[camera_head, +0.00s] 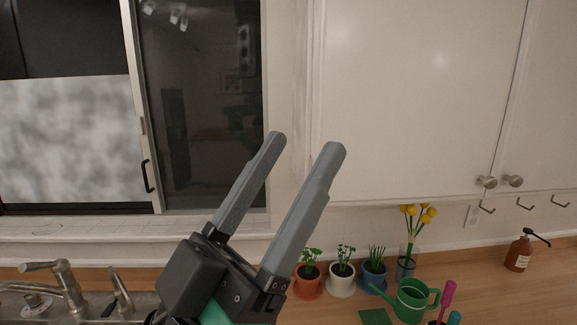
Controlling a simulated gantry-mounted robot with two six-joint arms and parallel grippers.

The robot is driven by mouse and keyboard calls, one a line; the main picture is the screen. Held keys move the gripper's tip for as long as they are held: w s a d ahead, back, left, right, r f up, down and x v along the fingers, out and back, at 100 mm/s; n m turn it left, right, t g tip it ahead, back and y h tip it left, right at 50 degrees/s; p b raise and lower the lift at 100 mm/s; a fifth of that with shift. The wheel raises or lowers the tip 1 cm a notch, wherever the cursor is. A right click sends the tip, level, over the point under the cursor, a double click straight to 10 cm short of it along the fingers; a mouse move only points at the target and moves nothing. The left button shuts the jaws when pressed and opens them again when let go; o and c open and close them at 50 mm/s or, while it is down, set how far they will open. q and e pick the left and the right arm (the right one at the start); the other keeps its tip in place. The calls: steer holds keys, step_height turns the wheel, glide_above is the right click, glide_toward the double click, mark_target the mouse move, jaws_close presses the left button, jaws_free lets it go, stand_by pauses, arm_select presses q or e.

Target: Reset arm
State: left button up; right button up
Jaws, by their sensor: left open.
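My left gripper (305,148) fills the middle of the head view, its two grey fingers pointing up and slightly right. The fingers are apart with nothing between them, so it is open and empty. It is raised in front of the window frame and the left edge of the white cabinet, touching neither as far as I can see. My right gripper is not in view.
White cabinets (410,90) with round knobs hang at the right. The wooden counter (500,290) below holds several potted plants (342,274), a green watering can (412,300) and a brown soap bottle (519,253). A faucet (62,285) stands at the lower left, below a window (210,110).

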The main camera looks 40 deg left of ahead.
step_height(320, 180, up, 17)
steer(key=p, duration=1.7)
